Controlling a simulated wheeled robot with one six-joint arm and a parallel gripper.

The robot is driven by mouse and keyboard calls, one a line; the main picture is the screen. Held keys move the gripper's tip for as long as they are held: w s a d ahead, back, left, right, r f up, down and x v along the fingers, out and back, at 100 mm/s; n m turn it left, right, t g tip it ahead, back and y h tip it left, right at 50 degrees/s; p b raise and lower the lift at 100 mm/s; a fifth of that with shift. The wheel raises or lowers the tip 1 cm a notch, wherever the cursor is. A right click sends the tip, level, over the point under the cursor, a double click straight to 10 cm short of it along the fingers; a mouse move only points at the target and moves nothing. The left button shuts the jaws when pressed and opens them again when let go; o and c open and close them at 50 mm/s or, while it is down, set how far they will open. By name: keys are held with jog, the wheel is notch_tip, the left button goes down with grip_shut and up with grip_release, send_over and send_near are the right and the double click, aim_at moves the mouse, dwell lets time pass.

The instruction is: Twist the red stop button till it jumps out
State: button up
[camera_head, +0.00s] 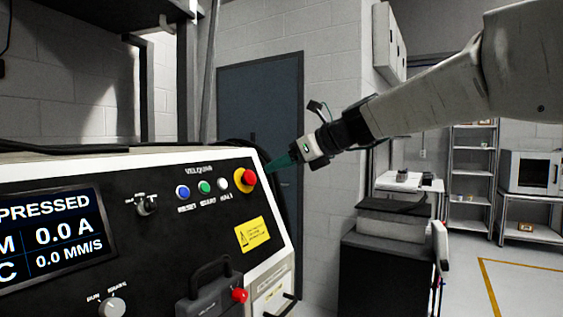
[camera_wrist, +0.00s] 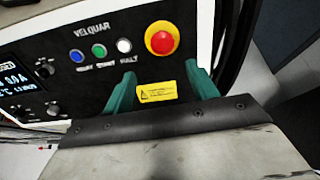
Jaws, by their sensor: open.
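The red stop button (camera_head: 249,177) sits on a yellow base at the upper right of the black control panel (camera_head: 140,240). In the wrist view the red stop button (camera_wrist: 161,42) is seen from the front, beyond my fingers and a little above the space between them. My gripper (camera_head: 275,164) is in the air just right of the button, with its teal fingers pointing towards the panel. In the wrist view my gripper (camera_wrist: 162,82) has its two fingers wide apart with nothing between them. I cannot tell the exact gap to the button.
Blue (camera_head: 183,192), green (camera_head: 204,187) and white (camera_head: 223,184) buttons lie left of the stop button. A yellow label (camera_head: 252,235) is below it. A display (camera_head: 50,241) at the left reads "PRESSED". A grey box with a red knob (camera_head: 239,295) juts out low on the panel.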

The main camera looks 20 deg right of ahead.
aim_at(253, 176)
jog(key=shift+m, duration=0.3)
jog(key=x, duration=0.9)
jog(key=shift+w+a+r, duration=0.1)
jog(key=shift+w, duration=0.4)
jog(key=c, duration=0.7)
